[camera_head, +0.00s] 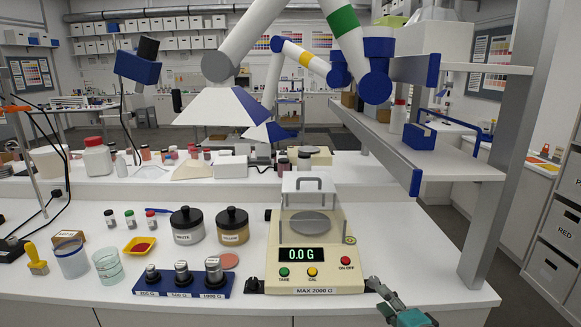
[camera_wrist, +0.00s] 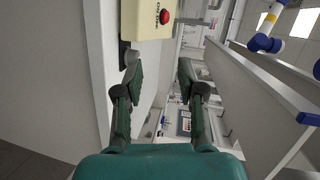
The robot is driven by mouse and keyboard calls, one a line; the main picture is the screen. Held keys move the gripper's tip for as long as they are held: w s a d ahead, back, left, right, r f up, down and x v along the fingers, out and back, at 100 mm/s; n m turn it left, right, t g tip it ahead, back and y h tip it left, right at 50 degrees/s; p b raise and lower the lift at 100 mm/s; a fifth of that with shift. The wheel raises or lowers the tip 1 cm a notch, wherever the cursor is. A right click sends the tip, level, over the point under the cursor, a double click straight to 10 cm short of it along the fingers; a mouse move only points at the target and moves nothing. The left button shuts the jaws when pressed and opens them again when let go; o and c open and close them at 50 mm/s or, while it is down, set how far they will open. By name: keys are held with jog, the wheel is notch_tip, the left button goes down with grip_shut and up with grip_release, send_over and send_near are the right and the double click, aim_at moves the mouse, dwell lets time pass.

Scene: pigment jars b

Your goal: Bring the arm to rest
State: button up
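My gripper (camera_head: 384,290) is low at the front edge of the white bench, just right of the balance (camera_head: 318,272). In the wrist view my gripper (camera_wrist: 160,74) has its two dark green fingers apart, with nothing between them. The balance's cream body (camera_wrist: 147,17) and its red button show at the top of that view, beyond the left finger. In the head view the balance reads 0.0 G and its pan, under a clear cover, is empty.
Several metal weights sit on a blue block (camera_head: 225,288). A shelf unit with a grey post (camera_head: 487,235) rises at the right. White-and-blue jointed arms with hoods (camera_head: 224,107) hang above.

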jog(key=s+a+f+n+h, duration=0.1)
jog(key=s+f+n+h, duration=0.1)
jog(key=s+f, duration=0.75)
jog(key=s+a+f+n+h, duration=0.1)
jog(key=s+f+n, duration=0.1)
jog(key=s+f, duration=0.8)
jog(key=s+r+n, duration=0.2)
jog(key=s+n, duration=0.1)
jog(key=s, duration=0.7)
jog(key=s+a+r+n, duration=0.1)
jog(key=s+r+n, duration=0.2)
jog(key=s, duration=0.7)
jog(key=s+r+n+h, duration=0.1)
jog(key=s+r+n, duration=0.2)
jog(key=s, duration=0.7)
jog(key=shift+s+a+n, duration=0.3)
jog(key=shift+s+n, duration=0.05)
jog(key=shift+n, duration=0.05)
